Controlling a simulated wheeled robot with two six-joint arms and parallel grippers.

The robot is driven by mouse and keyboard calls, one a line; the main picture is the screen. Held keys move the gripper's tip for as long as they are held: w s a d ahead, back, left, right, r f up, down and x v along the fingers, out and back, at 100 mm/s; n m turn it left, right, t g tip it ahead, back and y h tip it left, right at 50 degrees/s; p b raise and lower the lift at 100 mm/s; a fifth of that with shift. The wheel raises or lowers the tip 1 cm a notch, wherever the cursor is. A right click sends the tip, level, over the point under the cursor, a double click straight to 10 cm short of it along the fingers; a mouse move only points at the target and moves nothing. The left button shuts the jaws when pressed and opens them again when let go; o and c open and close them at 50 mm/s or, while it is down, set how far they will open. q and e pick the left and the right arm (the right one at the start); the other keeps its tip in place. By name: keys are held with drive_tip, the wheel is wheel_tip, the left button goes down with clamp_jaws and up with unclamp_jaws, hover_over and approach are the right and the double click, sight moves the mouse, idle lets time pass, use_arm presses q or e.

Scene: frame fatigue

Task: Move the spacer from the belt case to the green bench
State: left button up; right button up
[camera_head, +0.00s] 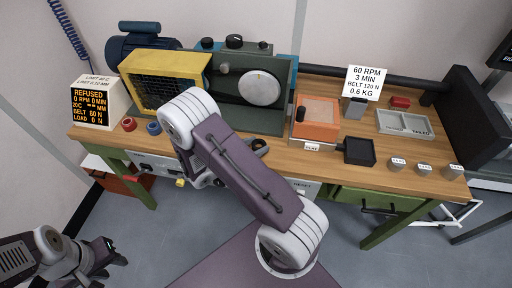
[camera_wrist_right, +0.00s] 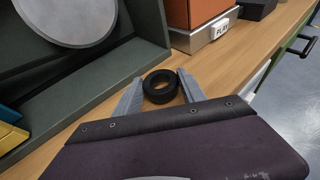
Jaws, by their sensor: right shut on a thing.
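The spacer appears to be the black ring (camera_wrist_right: 160,86) between the fingertips of my right gripper (camera_wrist_right: 161,88), which is shut on it near the bench's front edge. In the head view the ring (camera_head: 260,146) shows just beyond my right arm, which hides most of that gripper. I cannot tell whether the ring touches the wood. The green bench (camera_head: 340,175) has a wooden top and green legs. No case is clearly marked as the belt case; a dark green housing (camera_head: 270,121) with a grey disc stands left of the ring. My left gripper (camera_head: 114,254) is low at the left, away from the bench.
An orange box (camera_head: 315,120) on a pale base and a black tray (camera_head: 359,151) stand to the right of the ring. A grey tray (camera_head: 403,122) and several small weights (camera_head: 424,169) are further right. A yellow guard (camera_head: 163,80), a red ring (camera_head: 129,124) and a blue ring (camera_head: 153,128) are at left.

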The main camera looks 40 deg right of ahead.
drive_tip(key=shift+f, duration=0.35)
drive_tip(key=o, duration=1.4)
drive_tip(key=shift+f, duration=0.1)
